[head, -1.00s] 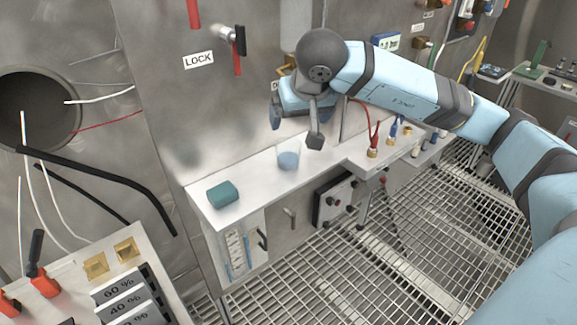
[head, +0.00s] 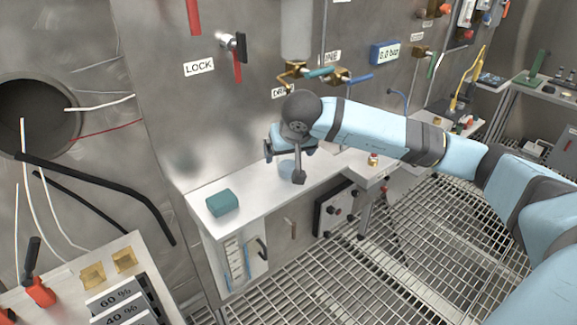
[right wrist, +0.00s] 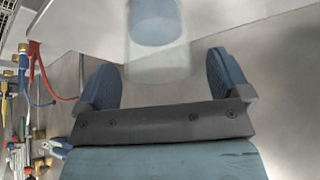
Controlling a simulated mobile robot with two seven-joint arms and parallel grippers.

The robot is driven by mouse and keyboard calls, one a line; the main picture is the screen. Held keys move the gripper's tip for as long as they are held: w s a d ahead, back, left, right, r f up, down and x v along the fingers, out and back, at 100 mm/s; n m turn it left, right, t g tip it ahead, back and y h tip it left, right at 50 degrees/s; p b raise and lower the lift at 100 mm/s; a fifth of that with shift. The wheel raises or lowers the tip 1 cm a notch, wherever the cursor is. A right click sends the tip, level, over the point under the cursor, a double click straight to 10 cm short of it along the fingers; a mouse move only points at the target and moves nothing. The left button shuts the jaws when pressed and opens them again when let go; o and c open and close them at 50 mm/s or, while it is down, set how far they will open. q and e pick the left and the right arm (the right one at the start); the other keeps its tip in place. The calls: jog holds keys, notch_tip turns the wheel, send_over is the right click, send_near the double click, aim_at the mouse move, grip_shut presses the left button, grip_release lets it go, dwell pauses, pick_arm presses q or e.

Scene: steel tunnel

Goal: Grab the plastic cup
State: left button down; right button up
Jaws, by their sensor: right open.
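The plastic cup (right wrist: 157,62) is clear with a blue lower part. In the right wrist view it stands at the top, just beyond and between the fingers of my right gripper (right wrist: 163,62). The jaws are apart and nothing is held between them. In the head view my right gripper (head: 288,152) is low over the white shelf (head: 248,182) and hides most of the cup; a bluish bit of it (head: 285,167) shows beneath. My left gripper is not in view.
A teal block (head: 221,202) lies on the shelf to the left of the cup. A steel wall with valves and a red lever (head: 237,66) rises behind. Brass fittings (head: 373,160) stand to the right. Grating floor lies in front.

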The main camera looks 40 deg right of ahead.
jog(key=shift+w+d+f, duration=0.1)
jog(key=shift+w+f, duration=0.1)
jog(key=shift+f, duration=0.25)
jog(key=c, duration=1.1)
jog(key=shift+r, duration=0.15)
